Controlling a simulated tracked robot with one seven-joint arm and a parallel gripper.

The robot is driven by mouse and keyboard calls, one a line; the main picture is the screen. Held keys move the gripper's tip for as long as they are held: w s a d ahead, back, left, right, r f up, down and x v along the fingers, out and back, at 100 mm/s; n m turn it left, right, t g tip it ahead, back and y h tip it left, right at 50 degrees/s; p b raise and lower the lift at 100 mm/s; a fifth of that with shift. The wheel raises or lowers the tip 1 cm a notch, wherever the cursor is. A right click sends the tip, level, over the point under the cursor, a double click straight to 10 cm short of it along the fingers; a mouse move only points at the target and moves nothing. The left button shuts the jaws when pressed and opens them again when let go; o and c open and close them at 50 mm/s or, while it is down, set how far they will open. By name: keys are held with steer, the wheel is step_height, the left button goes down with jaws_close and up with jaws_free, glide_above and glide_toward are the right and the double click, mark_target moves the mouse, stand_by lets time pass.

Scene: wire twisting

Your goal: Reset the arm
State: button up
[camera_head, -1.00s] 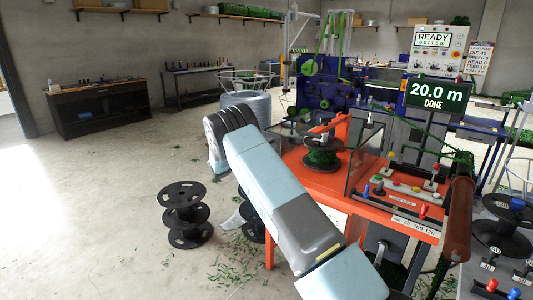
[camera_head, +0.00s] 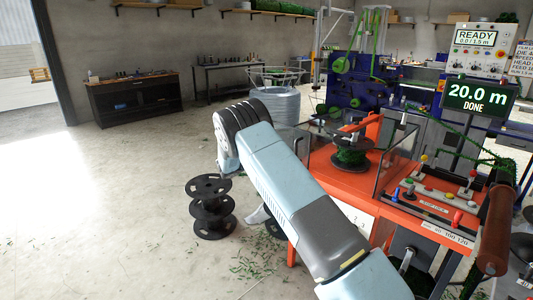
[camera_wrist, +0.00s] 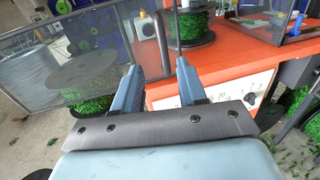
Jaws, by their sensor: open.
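My gripper (camera_wrist: 157,82) shows in the wrist view with its two blue fingers apart and nothing between them. In the head view my arm reaches up and left from the lower right, in front of the orange machine (camera_head: 345,182). The gripper itself is hidden there behind the arm. A spool wound with green wire (camera_head: 352,157) sits on the machine, and it also shows in the wrist view (camera_wrist: 190,28).
Black empty spools (camera_head: 210,205) stand stacked on the floor at left. A grey drum (camera_head: 278,103) stands behind the arm. A display (camera_head: 475,97) reads "20.0 m DONE". Green scraps litter the concrete floor.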

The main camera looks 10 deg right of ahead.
steer(key=s+d+r+m+g+y, duration=0.35)
steer(key=s+d+r+m, duration=0.25)
steer(key=s+r, duration=0.6)
steer(key=s+d+r+m+g+y, duration=0.3)
steer(key=s+d+r+m+y, duration=0.3)
steer(key=s+r, duration=0.5)
steer(key=s+a+m+t+y, duration=0.1)
steer(key=s+m+y, duration=0.1)
steer(key=s, duration=1)
steer(key=s+a+r+m+t+y, duration=0.1)
steer(key=s+m, duration=0.4)
steer(key=s, duration=0.7)
steer(key=s+a+m+t+y, duration=0.2)
steer(key=s+a+m+y, duration=0.1)
steer(key=s, duration=1)
steer(key=shift+a+r+m+y, duration=0.15)
steer(key=shift+r+m+y, duration=0.1)
steer(key=shift+m+y, duration=0.25)
steer(key=shift+t, duration=0.25)
